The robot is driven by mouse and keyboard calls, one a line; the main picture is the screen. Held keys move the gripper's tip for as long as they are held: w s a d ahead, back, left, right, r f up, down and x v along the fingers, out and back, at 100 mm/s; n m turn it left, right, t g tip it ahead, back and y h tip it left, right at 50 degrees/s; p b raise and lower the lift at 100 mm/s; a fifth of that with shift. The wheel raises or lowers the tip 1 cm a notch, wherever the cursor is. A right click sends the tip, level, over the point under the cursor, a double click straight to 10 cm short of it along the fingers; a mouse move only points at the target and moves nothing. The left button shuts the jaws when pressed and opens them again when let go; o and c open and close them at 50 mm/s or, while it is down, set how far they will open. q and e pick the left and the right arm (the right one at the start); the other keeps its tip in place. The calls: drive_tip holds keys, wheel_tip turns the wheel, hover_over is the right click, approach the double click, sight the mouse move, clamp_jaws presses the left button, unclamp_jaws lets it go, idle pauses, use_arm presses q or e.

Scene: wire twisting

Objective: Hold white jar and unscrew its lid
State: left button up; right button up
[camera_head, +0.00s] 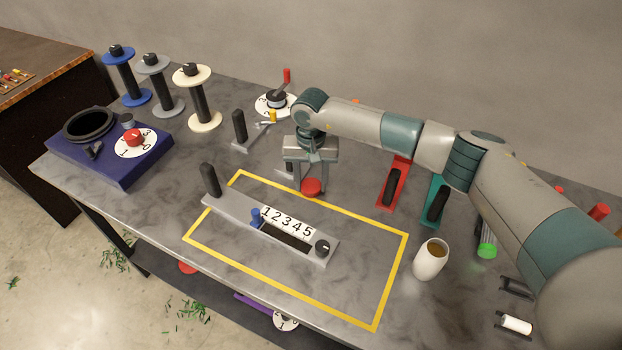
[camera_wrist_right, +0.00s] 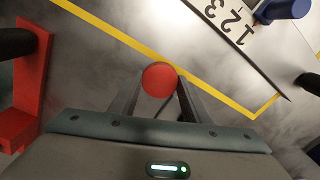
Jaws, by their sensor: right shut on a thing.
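A white jar (camera_head: 430,260) stands upright on the table to the right of the yellow outline. Its top shows a tan-brown round surface inside a white rim; I cannot tell whether this is a lid or the contents. My right gripper (camera_head: 311,180) points down near the top edge of the yellow outline, well left of the jar. It is shut on a red round piece (camera_wrist_right: 159,79), which sits between the fingertips; the piece also shows in the head view (camera_head: 312,188). The jar is not in the right wrist view. My left gripper is not in view.
Red (camera_head: 394,183) and teal (camera_head: 436,200) holders stand between gripper and jar. Spools (camera_head: 198,97) and a purple box (camera_head: 110,146) stand at left. A green-ended cylinder (camera_head: 487,245) lies right of the jar.

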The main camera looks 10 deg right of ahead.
sight(311, 185)
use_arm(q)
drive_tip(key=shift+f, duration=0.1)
use_arm(e)
drive_tip(key=shift+f, duration=0.15)
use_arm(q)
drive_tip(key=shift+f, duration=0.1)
use_arm(e)
drive_tip(key=o, duration=1.2)
use_arm(q)
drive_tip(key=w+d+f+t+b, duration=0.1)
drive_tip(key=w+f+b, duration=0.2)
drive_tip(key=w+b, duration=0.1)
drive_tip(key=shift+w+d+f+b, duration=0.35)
drive_tip(key=shift+b, duration=0.2)
use_arm(e)
wheel_tip(311, 185, up, 12)
drive_tip(key=shift+r, duration=0.2)
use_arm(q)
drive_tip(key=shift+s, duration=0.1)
